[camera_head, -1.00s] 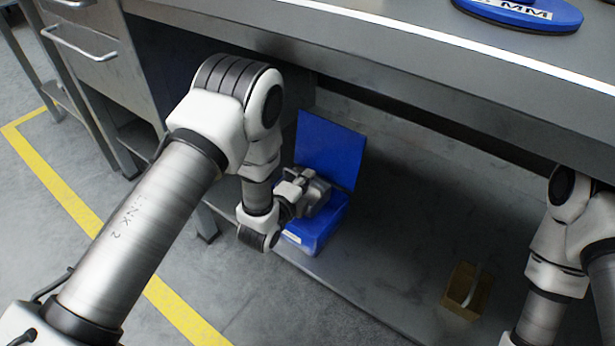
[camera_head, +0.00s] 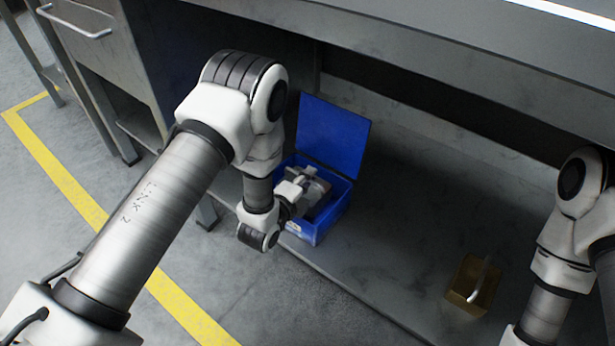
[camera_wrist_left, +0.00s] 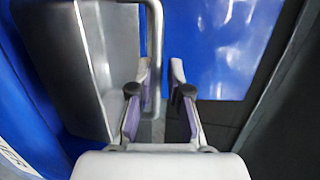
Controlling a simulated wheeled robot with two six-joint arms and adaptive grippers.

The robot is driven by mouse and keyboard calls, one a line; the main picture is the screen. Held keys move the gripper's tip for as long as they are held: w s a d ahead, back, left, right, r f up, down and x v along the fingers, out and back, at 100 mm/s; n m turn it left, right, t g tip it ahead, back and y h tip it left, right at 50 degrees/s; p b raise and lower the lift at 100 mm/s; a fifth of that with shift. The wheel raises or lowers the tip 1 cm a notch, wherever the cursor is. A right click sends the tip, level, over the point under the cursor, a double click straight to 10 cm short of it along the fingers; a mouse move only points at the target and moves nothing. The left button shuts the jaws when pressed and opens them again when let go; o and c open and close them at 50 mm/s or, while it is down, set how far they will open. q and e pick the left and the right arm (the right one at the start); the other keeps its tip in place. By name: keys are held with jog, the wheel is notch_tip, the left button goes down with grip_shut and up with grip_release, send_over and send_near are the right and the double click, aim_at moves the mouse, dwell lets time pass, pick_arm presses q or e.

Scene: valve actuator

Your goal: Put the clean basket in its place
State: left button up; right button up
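A blue box (camera_head: 325,220) with its lid (camera_head: 333,135) raised stands on the shelf under the bench. My left gripper (camera_head: 318,196) is at the box's opening and hides much of its inside. In the left wrist view, a clean-looking grey metal basket (camera_wrist_left: 85,75) with a bar handle (camera_wrist_left: 156,35) is inside the blue box (camera_wrist_left: 30,75). My left gripper (camera_wrist_left: 160,78) is open there, and the handle's near end appears between its fingers; contact cannot be told. A brownish basket (camera_head: 468,290) with a handle stands on the shelf at right. My right gripper is out of view.
The bench top (camera_head: 430,60) overhangs the shelf (camera_head: 400,235), limiting height. A drawer cabinet (camera_head: 85,45) stands at left. The shelf is clear between the box and the brownish basket. My right arm is at the right edge.

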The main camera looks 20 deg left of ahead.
pick_arm(q)
jog(key=shift+r, duration=0.2)
jog(key=r+p+v, duration=0.1)
jog(key=p+v, duration=0.4)
jog(key=v, duration=0.7)
jog(key=s+a+f+n+g+y, duration=0.1)
jog(key=s+a+f+n+g, duration=0.1)
jog(key=s+f+n+g, duration=0.45)
jog(key=s+a+f+n+g+y, duration=0.1)
jog(key=s+f+n+g, duration=0.2)
jog(key=s+n, duration=0.4)
jog(key=s+a+f+n+g+y, duration=0.1)
jog(key=s+a+f+n+g, duration=0.1)
jog(key=s+f+n+g, duration=0.2)
jog(key=s+n+g, duration=0.2)
jog(key=s+n, duration=0.2)
jog(key=s, duration=0.2)
jog(key=shift+a+f, duration=0.25)
